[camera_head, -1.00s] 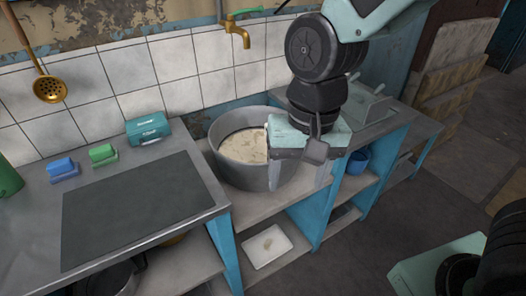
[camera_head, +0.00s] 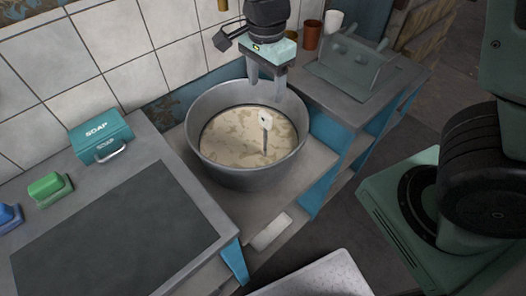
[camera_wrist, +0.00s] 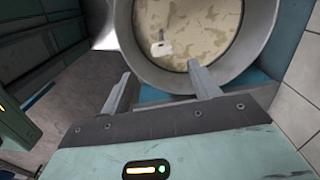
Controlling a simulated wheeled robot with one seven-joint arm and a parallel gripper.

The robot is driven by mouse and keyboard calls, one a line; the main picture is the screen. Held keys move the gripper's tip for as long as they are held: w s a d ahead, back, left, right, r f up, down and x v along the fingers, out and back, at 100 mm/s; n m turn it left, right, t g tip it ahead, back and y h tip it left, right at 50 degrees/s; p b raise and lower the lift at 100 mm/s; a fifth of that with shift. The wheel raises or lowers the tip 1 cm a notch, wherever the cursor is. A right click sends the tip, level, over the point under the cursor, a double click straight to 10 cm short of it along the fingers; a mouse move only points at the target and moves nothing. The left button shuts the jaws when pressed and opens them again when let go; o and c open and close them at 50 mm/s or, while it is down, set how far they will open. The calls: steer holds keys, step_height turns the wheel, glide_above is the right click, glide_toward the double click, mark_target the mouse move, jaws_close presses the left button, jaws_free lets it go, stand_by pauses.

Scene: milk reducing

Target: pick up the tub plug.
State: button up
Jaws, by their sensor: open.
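A large grey metal tub (camera_head: 195,150) holds a pale, mottled, milky liquid (camera_head: 225,135). What looks like the tub plug (camera_head: 265,119) shows a pale flat head on a thin dark stem that goes down into the liquid; its lower end is hidden. In the wrist view, the plug (camera_wrist: 160,48) is beyond the gap between my fingertips. My gripper (camera_head: 266,88) is open and empty, fingers pointing down, near the tub's back right rim. The wrist view shows both fingers (camera_wrist: 158,72) apart, with the tub wall (camera_wrist: 165,75) close to them.
A teal soap box (camera_head: 101,138) and a green block (camera_head: 48,187) stand on the left counter, by a dark flat panel (camera_head: 120,235). A grey rack (camera_head: 350,65), a brown cup (camera_head: 312,35) and a white cup (camera_head: 333,21) stand at the right. The tiled wall is close behind.

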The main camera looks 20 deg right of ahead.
mark_target(265, 115)
step_height(265, 115, down, 9)
steer(key=shift+f+b, duration=0.2)
steer(key=shift+b, duration=0.3)
step_height(265, 115, down, 5)
steer(key=shift+w+d+f, duration=0.1)
steer(key=shift+w+d, duration=0.05)
jaws_close()
